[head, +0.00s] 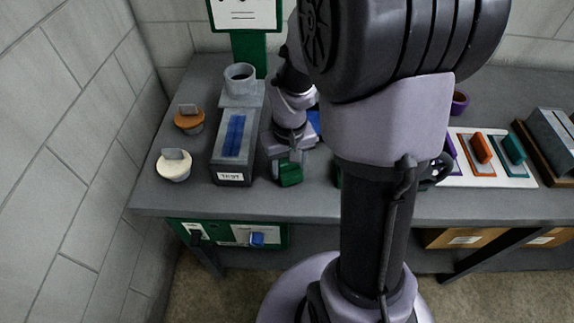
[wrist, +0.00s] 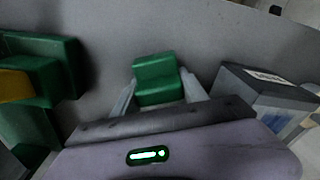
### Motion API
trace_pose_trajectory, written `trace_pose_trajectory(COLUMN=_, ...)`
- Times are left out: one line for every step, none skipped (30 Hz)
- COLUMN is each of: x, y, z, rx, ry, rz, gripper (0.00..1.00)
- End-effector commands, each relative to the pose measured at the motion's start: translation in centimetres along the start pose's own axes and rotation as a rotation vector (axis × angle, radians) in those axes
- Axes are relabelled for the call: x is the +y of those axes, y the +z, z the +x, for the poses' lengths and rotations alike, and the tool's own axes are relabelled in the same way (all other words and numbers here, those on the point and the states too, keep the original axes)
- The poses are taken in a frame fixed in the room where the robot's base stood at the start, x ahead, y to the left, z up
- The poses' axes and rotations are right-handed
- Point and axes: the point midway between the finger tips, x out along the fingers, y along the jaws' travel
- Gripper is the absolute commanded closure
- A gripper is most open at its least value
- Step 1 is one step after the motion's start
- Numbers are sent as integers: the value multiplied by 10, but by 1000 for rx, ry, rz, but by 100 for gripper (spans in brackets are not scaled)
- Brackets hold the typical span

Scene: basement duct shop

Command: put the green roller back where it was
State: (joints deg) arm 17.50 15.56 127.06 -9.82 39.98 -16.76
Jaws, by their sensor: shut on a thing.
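The green roller shows in the head view (head: 290,174) as a small blocky green piece at the end of my arm. My gripper (head: 287,158) is shut on it, just right of the grey box labelled TEST. In the wrist view the roller (wrist: 156,80) sits between the two pale fingers of my gripper (wrist: 158,90). I cannot tell whether the roller touches the bench. Another green piece with a yellow part (wrist: 42,72) stands at the left of the wrist view; in the head view my arm mostly hides it.
The grey TEST box (head: 232,145) has blue slots and stands close beside my gripper. Orange-topped (head: 189,120) and cream-topped (head: 173,166) round pieces are left of it. A white board with coloured pieces (head: 520,181) lies at right. The grey bench's front edge (head: 270,206) is nearby.

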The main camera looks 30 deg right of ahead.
Motion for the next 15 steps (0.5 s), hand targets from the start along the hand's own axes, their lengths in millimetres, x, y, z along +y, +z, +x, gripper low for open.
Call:
trace_pose_trajectory(x=0, y=0, z=3, rx=0, ry=0, rz=0, gripper=100)
trace_pose_trajectory(x=0, y=0, z=4, rx=0, ry=0, rz=0, gripper=100)
trace_pose_trajectory(x=0, y=0, z=4, rx=0, ry=0, rz=0, gripper=45)
trace_pose_trajectory(x=0, y=0, z=3, rx=0, ry=0, rz=0, gripper=40)
trace_pose_trajectory(x=0, y=0, z=3, rx=0, ry=0, rz=0, gripper=34)
trace_pose_trajectory(x=0, y=0, z=3, rx=0, ry=0, rz=0, gripper=28)
trace_pose_trajectory(x=0, y=0, z=3, rx=0, ry=0, rz=0, gripper=28)
trace_pose_trajectory(x=0, y=0, z=3, rx=0, ry=0, rz=0, gripper=28)
trace_pose_trajectory(x=0, y=0, z=3, rx=0, ry=0, rz=0, gripper=28)
trace_pose_trajectory(x=0, y=0, z=3, rx=0, ry=0, rz=0, gripper=28)
trace_pose_trajectory(x=0, y=0, z=3, rx=0, ry=0, rz=0, gripper=28)
trace_pose_trajectory(x=0, y=0, z=3, rx=0, ry=0, rz=0, gripper=28)
trace_pose_trajectory(x=0, y=0, z=3, rx=0, ry=0, rz=0, gripper=28)
trace_pose_trajectory(x=0, y=0, z=3, rx=0, ry=0, rz=0, gripper=28)
trace_pose_trajectory(x=0, y=0, z=1, rx=0, ry=0, rz=0, gripper=28)
